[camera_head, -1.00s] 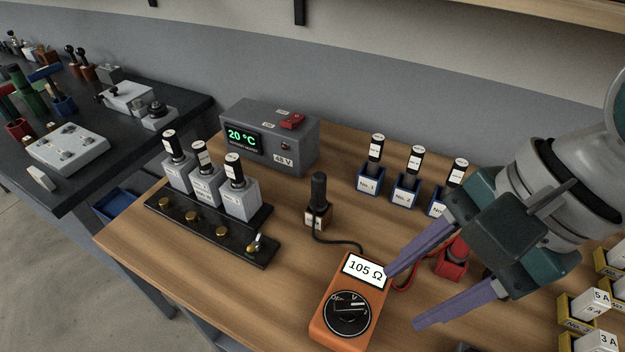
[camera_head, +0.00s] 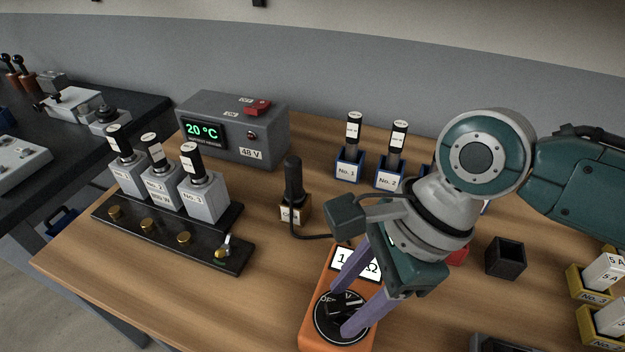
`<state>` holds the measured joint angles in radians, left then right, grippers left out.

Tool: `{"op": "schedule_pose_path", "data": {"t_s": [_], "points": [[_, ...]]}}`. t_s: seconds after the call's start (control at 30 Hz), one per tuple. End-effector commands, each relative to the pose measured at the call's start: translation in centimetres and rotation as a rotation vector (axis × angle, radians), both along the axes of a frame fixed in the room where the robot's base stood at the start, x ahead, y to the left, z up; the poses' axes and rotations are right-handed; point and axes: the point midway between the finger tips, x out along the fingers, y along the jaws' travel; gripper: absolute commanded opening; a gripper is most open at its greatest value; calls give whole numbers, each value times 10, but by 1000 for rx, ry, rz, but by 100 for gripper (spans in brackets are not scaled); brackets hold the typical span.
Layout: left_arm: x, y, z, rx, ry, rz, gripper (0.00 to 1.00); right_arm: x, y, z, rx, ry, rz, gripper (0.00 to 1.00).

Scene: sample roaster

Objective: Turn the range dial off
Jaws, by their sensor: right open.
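The orange meter (camera_head: 311,327) stands on the wooden table at the bottom middle, with a display (camera_head: 343,258) partly hidden by my right arm. Its round black range dial (camera_head: 324,327) has a knob, and part of an "OFF" mark shows at its upper left. My right gripper (camera_head: 340,313) reaches down over the meter with its purple fingers apart. The fingertips are at the dial, on either side of the knob; I cannot tell whether they touch it. Which mark the knob points to is unclear. My left gripper is out of view.
A black probe in a holder (camera_head: 294,212) stands behind the meter, its cable running to it. A grey 48 V box (camera_head: 226,150) showing 20 °C, a black rack (camera_head: 183,247) and blue holders (camera_head: 349,172) stand farther back. An empty black cup (camera_head: 505,259) is at right.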

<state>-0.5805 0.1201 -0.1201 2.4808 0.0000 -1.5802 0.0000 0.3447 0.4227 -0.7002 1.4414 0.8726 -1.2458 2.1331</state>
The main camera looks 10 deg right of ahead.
Motion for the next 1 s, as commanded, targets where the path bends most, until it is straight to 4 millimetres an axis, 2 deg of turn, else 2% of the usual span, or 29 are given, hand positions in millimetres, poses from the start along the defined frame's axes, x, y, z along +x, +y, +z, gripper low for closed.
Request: {"op": "schedule_pose_path", "data": {"t_s": [0.27, 0.73, 1.0], "points": [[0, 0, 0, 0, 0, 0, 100, 0, 1, -2, 0, 0, 1, 51], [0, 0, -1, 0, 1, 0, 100, 0, 1, -2, -1, 0, 1, 0], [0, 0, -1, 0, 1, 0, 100, 0, 1, -2, -1, 0, 1, 0]]}}
